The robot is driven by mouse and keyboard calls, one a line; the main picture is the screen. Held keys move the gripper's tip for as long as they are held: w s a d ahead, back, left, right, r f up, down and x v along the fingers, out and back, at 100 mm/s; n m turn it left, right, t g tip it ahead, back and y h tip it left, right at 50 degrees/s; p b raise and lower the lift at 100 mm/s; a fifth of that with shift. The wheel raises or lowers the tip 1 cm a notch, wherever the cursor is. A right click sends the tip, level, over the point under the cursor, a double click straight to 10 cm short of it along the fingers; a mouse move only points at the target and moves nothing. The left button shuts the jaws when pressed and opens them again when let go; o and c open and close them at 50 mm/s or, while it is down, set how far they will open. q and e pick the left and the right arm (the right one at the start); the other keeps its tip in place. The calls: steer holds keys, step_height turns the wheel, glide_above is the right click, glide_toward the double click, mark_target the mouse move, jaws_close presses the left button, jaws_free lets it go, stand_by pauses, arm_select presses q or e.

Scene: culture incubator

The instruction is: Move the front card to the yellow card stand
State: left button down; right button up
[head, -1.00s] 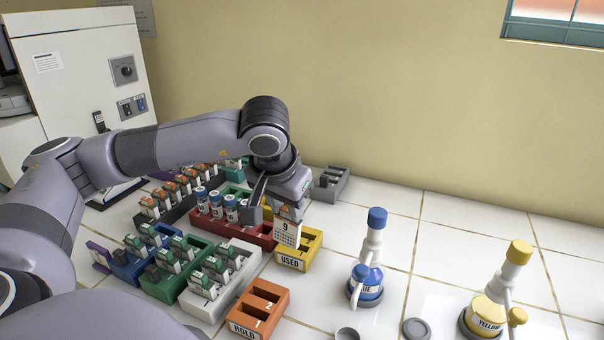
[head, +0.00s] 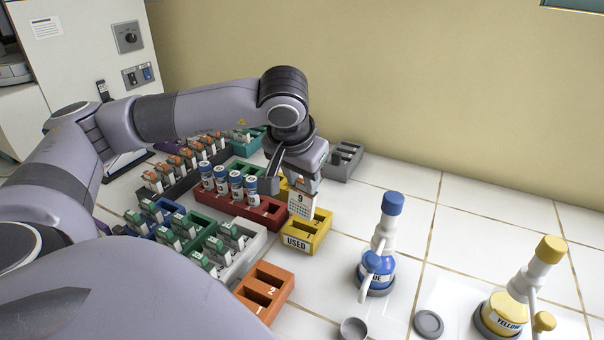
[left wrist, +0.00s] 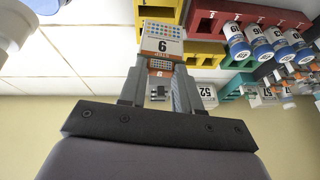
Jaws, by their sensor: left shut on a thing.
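The white card (head: 300,205), marked 9 with a grid of coloured dots and an orange end, hangs from my left gripper (head: 303,183). The gripper is shut on its orange end. In the left wrist view the card (left wrist: 161,45) sits between the fingertips (left wrist: 160,82). The yellow card stand (head: 318,233), labelled USED, is directly below and around the card's lower edge. It also shows behind the card in the left wrist view (left wrist: 158,13). I cannot tell whether the lower edge is inside a slot. My right gripper is not in view.
A red rack (head: 271,218) with several blue-capped vials stands left of the yellow stand. An orange holder (head: 270,285) is nearer the front. A grey rack (head: 343,160) stands behind.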

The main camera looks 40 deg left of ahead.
mark_target(302, 212)
arm_select(q)
steer(key=shift+f+b, duration=1.3)
steer(key=shift+f, duration=0.55)
steer(key=shift+s+d+f+b, duration=0.1)
steer(key=shift+s+f+b, duration=0.05)
steer(key=shift+f+b, duration=0.7)
steer(key=shift+s+f+b, duration=0.15)
steer(key=shift+f+b, duration=0.25)
steer(key=c, duration=0.7)
jaws_free()
steer(key=shift+f, duration=0.1)
steer(key=shift+s+r, duration=0.1)
steer(key=shift+r, duration=0.45)
steer(key=w+v, duration=0.1)
steer(key=v, duration=0.6)
steer(key=shift+s+d+r+t, duration=0.2)
steer(key=shift+r+t, duration=0.1)
steer(key=shift+r, duration=0.2)
